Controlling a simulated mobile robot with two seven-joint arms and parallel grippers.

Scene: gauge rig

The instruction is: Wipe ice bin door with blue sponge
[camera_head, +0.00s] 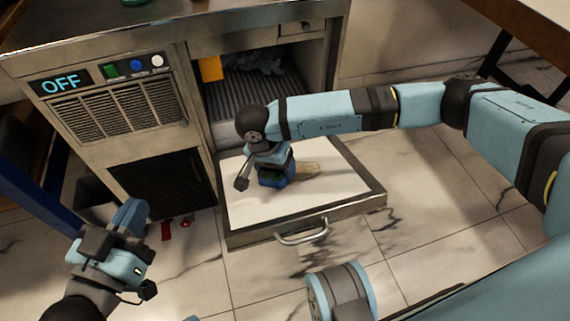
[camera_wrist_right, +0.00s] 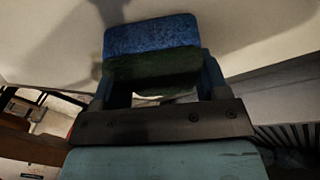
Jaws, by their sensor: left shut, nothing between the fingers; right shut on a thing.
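The ice bin door (camera_head: 345,187) is folded down flat and open at the front of the machine, its white inner face up and a metal handle (camera_head: 301,232) on its front edge. A brownish smear (camera_head: 308,170) lies on the white face. The blue sponge (camera_head: 272,181) is on or just above this face, left of the smear; it also shows in the right wrist view (camera_wrist_right: 152,34) with a dark green layer. My right gripper (camera_head: 268,160) is shut on the sponge from above. My left gripper (camera_head: 129,216) is empty and shut, low at the left, away from the door.
The ice bin opening (camera_head: 262,88) behind the door holds ice and a yellow object (camera_head: 210,68). A control panel (camera_head: 110,73) reads OFF. Small red pieces (camera_head: 166,230) lie on the floor by the machine. A blue post (camera_head: 35,185) stands at the left. A wooden table (camera_head: 530,25) is at the upper right.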

